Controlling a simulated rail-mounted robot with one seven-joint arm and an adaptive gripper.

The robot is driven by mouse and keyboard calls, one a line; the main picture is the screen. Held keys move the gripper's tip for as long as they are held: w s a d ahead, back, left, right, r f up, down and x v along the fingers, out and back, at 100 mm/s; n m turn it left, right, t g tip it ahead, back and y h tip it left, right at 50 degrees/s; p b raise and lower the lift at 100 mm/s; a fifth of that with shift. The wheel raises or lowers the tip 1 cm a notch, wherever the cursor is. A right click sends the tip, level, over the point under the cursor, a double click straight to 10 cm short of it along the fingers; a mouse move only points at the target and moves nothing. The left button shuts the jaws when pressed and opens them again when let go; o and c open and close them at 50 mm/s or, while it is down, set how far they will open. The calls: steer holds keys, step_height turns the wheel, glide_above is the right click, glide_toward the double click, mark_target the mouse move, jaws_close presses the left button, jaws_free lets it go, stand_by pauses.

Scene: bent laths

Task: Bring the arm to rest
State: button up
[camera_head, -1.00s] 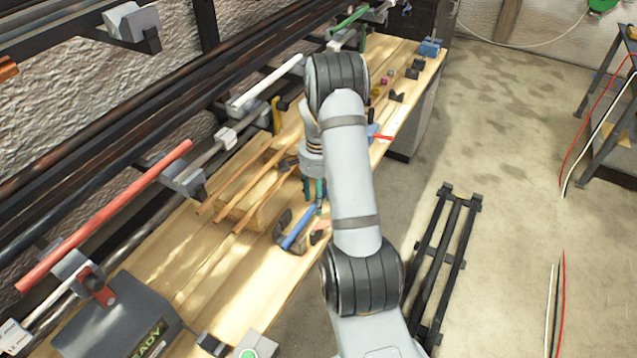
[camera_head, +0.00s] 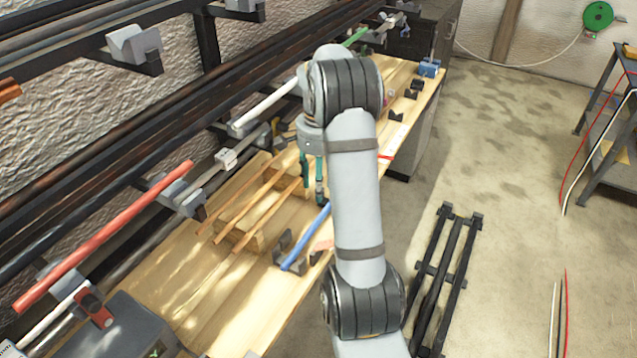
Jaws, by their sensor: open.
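My gripper (camera_head: 312,187) hangs from the end of my arm, pointing down over the wooden workbench (camera_head: 225,315). Its green-tipped fingers are apart, and I see nothing between them. A blue lath (camera_head: 304,240) lies below and near the gripper, resting by dark holders at the bench's front edge; part of it is hidden behind my arm. Several thin brown wooden laths (camera_head: 243,196) lie to the left of the gripper on wooden blocks. My arm's links cover part of the bench's front edge.
A red rod (camera_head: 105,235) and a white rod (camera_head: 265,106) rest in grey clamps along the rack at left. A blue vise (camera_head: 429,68) stands at the bench's far end. A black rack (camera_head: 447,270) stands on the floor at right. Open floor lies beyond it.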

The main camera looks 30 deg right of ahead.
mark_target(318, 222)
step_height(318, 222, down, 14)
steer(key=shift+r+b, duration=0.1)
steer(key=shift+b, duration=0.3)
steer(key=shift+r+p, duration=0.7)
steer(key=shift+p, duration=0.05)
